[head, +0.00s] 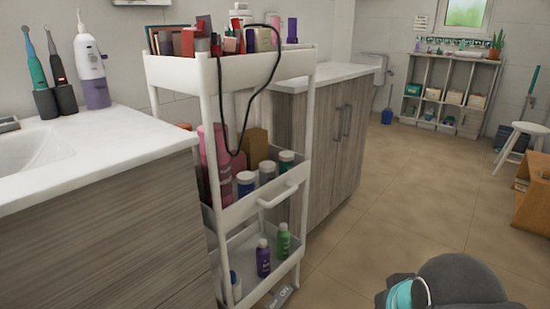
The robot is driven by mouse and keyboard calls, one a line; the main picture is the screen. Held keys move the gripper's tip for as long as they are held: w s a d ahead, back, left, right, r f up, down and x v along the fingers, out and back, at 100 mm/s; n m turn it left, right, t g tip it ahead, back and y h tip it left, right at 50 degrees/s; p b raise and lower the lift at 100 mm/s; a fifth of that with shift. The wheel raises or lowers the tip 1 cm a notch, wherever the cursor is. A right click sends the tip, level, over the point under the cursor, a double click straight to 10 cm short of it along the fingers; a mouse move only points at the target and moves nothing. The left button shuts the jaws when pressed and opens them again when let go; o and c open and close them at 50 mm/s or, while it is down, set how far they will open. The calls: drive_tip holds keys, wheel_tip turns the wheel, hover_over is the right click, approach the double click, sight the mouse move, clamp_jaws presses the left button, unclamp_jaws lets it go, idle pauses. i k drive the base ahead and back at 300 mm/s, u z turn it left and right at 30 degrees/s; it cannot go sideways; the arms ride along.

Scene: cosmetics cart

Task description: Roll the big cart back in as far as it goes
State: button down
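The big cart (205,77) is a tall white three-tier trolley. It stands in the gap between the left counter (95,235) and the wooden cabinet (318,140), with its front part sticking out past the left counter's front. A white bar handle (284,194) is on its front at the middle tier. A black cord (222,100) hangs in a loop over the top tray. Bottles and tubes fill the tiers. A small grey item (281,297) shows low by the cart's front, partly cut off. My gripper is out of view.
A dark grey and teal part of my arm (455,280) shows at the bottom right. Tiled floor (400,200) is open right of the cart. A white stool (520,145) and a wooden box (535,195) stand at the far right; a shelf (445,92) is at the back.

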sight(184, 58)
drive_tip(key=z, duration=1.7)
drive_tip(key=k, duration=0.85)
drive_tip(key=u, duration=1.6)
drive_tip(key=i, duration=0.5)
drive_tip(key=u, duration=0.05)
